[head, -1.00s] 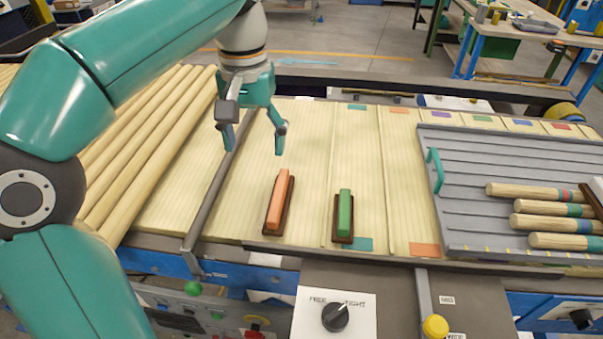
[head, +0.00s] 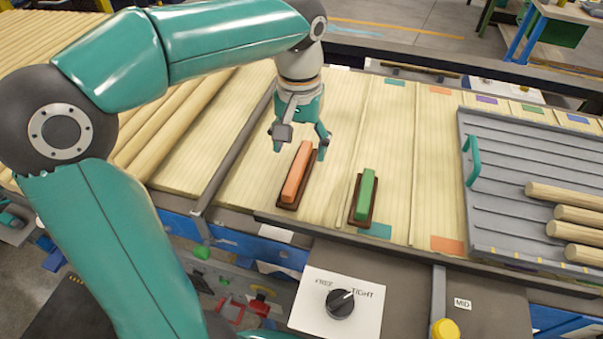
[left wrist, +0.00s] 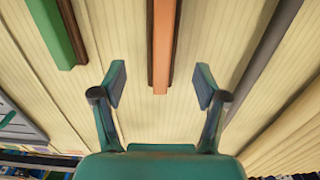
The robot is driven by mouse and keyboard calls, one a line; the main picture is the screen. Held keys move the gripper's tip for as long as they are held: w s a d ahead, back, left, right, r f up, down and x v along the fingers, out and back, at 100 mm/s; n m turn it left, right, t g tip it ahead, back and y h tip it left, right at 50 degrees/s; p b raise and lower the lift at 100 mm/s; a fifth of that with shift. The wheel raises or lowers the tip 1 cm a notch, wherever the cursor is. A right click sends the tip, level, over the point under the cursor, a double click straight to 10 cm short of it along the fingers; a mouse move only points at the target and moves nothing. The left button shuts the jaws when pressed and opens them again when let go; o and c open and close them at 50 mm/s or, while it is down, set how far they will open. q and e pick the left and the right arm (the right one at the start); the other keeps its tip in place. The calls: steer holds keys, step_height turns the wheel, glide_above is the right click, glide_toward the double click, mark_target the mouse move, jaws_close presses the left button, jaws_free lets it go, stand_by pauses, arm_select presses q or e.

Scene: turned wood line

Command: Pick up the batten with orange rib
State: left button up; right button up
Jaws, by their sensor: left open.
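The batten with the orange rib (head: 297,172) has a dark brown base and lies on the pale wood boards. Its far end comes up to my left gripper (head: 300,148), which is open and empty above the boards there. My right gripper is out of view.
A grey ribbed tray (head: 490,215) with a green handle (head: 472,160) and several round wooden rods stands at the right. A grey metal rail (head: 235,150) runs left of the orange batten. A panel with a knob (head: 340,303) is in front.

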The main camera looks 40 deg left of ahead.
mark_target(299, 165)
arm_select(q)
steer(key=shift+s+f, duration=0.1)
steer(key=shift+f, duration=2.65)
jaws_close()
